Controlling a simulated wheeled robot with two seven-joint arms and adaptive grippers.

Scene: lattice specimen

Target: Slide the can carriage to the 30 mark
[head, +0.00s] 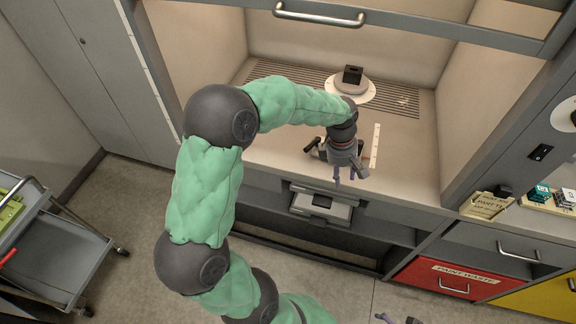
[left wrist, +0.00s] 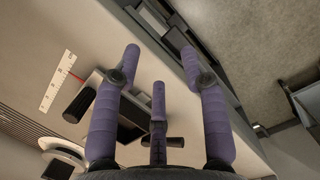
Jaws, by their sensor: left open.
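The can carriage (left wrist: 100,88) is a grey and dark block with a black knob, on the pale worktop in the left wrist view. It is partly hidden behind my left gripper's fingers. In the head view a dark part of the carriage (head: 316,149) shows left of my gripper. A white scale strip (left wrist: 56,84) with marks lies beside it, and a thin red pointer reaches toward the strip; the numbers are too small to read. The scale (head: 375,146) also shows in the head view. My left gripper (head: 346,178) is open, its purple fingers over the worktop's front edge. My right gripper (head: 396,319) barely shows at the bottom edge.
A round white dial with a black block (head: 351,76) stands at the back by a slotted grille. The raised sash handle (head: 319,15) is above. A drawer-like unit (head: 320,206) sits below the front edge. A red waste drawer (head: 447,281) is lower right.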

